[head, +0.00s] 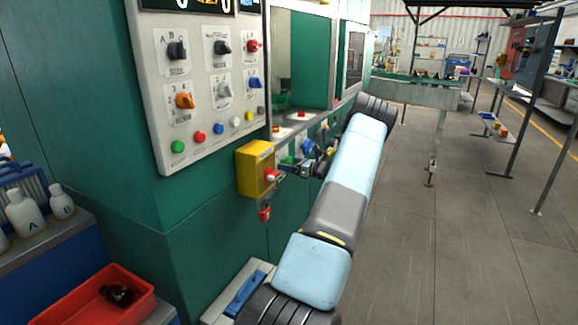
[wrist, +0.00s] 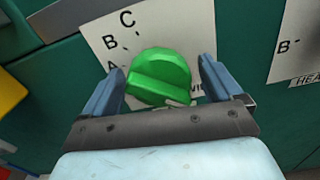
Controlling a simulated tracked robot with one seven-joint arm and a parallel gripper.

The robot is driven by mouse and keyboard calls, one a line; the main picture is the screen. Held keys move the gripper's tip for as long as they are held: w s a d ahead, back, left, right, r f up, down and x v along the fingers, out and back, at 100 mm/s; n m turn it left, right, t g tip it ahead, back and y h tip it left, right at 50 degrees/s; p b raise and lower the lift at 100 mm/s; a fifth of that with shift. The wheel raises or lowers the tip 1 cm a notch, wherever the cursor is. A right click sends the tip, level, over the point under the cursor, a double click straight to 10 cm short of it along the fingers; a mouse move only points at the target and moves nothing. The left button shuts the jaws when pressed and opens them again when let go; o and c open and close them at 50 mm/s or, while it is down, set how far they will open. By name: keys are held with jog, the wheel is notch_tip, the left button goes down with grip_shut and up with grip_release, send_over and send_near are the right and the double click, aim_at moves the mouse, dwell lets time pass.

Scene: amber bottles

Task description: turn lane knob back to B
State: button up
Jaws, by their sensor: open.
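The green knob (wrist: 160,76) sits on a white plate (wrist: 101,42) marked A, B and C in the wrist view. Its raised ridge runs roughly across the picture, with one end toward the left near the letter A. The exact letter it points to is hard to tell. My gripper (wrist: 158,68) is open, with one blue-grey finger on each side of the knob. A gap shows at the right finger; the left finger is close to the knob, and contact cannot be told. In the head view my gripper (head: 309,162) is at the green machine's side and mostly hides the knob.
A second white plate (wrist: 295,45) with a B is to the right in the wrist view. In the head view, a yellow box (head: 254,168) with a red switch is just left of my gripper. A knob panel (head: 200,85) is above it. Open floor (head: 470,230) lies right.

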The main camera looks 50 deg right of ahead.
jog(key=c, duration=1)
jog(key=shift+a, duration=0.1)
